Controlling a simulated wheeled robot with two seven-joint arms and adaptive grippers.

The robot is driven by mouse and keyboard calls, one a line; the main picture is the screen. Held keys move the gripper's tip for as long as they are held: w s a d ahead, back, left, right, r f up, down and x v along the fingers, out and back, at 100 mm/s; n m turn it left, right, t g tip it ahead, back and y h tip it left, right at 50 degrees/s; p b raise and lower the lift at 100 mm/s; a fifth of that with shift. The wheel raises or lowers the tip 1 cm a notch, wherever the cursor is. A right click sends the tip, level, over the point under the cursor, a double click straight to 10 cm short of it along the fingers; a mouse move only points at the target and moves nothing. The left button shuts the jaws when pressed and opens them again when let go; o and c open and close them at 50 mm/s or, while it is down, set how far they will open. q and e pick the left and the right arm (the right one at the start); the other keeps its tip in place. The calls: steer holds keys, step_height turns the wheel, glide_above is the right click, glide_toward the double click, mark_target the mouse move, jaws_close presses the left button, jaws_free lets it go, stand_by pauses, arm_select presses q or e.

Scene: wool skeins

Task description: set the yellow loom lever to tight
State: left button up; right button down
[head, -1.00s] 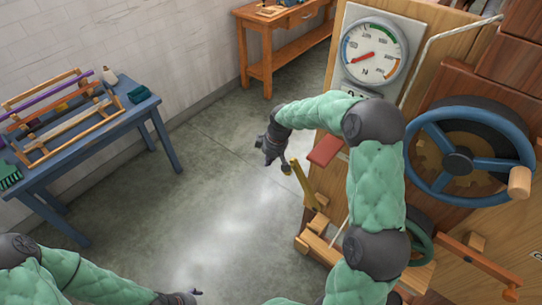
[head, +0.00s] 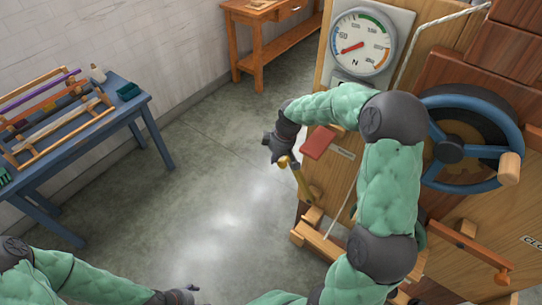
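The yellow lever (head: 302,184) stands up at the left side of the wooden loom frame, tilted with its top toward the left. My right gripper (head: 281,158) is at the lever's top end, its fingers touching or very close to it. The fingers are dark and small here, so I cannot tell whether they are closed on the lever. My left gripper (head: 190,292) is low at the bottom edge, far from the lever, and its fingers are too small to read.
A round gauge (head: 362,42) marked N is above, its red needle pointing lower left. A red flat piece (head: 318,142) sits right of the lever. A blue handwheel (head: 427,150) is partly behind my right arm. A blue table (head: 150,98) stands left. The floor between is clear.

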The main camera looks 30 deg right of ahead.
steer(key=shift+s+d+r, duration=0.15)
steer(key=shift+s+r, duration=0.15)
steer(key=shift+s, duration=0.25)
steer(key=shift+w+f, duration=0.1)
steer(key=shift+f, duration=0.05)
steer(key=w+a+f, duration=0.2)
steer(key=w+a, duration=0.1)
steer(key=w, duration=0.3)
steer(key=p+v, duration=0.3)
steer(key=v, duration=0.8)
steer(key=s+a+f+m+y+p, duration=0.1)
steer(key=s+a+f, duration=0.1)
steer(key=a+f, duration=0.45)
steer(key=s+a+f+m+y, duration=0.1)
steer(key=s+a+f, duration=0.25)
steer(key=f, duration=0.55)
steer(key=s+a+f+m+g+p, duration=0.1)
steer(key=s+a+f+m, duration=0.3)
steer(key=s+a+f, duration=0.5)
steer(key=s+a+p, duration=0.1)
steer(key=s, duration=0.2)
steer(key=shift+f+y, duration=0.3)
steer(key=shift+f, duration=0.05)
